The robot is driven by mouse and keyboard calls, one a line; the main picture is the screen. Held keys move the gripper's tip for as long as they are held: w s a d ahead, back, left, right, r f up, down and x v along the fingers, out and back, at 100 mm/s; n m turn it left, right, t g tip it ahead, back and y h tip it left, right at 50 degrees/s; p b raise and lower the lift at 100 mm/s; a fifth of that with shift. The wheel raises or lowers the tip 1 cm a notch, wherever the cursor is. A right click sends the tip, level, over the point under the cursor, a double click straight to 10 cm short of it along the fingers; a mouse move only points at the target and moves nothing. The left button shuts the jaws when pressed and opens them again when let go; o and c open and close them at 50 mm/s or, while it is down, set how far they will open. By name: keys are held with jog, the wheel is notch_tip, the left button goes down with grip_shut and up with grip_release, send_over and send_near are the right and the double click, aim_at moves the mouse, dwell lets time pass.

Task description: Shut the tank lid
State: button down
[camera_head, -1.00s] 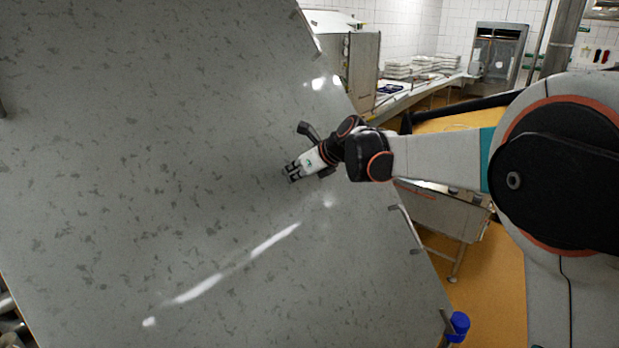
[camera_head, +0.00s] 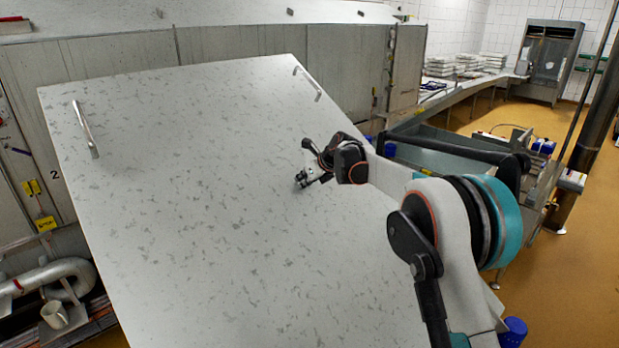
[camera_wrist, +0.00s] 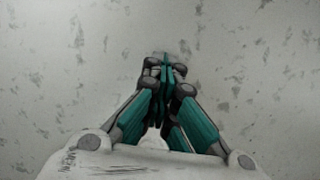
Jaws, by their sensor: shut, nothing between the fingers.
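The tank lid (camera_head: 180,170) is a large grey, speckled panel that fills the middle of the head view. It is tilted, with its far edge raised. Two metal handles show near its far corners, a left handle (camera_head: 86,130) and a right handle (camera_head: 308,83). My gripper (camera_head: 300,181) is at the right part of the lid, with its fingertips at or very near the surface; whether they touch is hard to tell. In the wrist view my gripper (camera_wrist: 165,62) has its fingers together, with nothing between them, and the speckled lid surface (camera_wrist: 60,60) fills the background.
Grey tank walls (camera_head: 345,65) stand behind the lid. A conveyor bench (camera_head: 465,85) with stacked white moulds (camera_head: 494,64) is at the back right. Yellow floor (camera_head: 575,250) is open at the right.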

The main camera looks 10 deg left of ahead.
jog(key=d+f+b+x, duration=0.1)
jog(key=b+x, duration=0.2)
jog(key=x, duration=1.1)
jog(key=shift+s+f, duration=0.35)
jog(key=shift+f, duration=0.1)
jog(key=shift+d+r, duration=0.1)
jog(key=shift+d, duration=0.1)
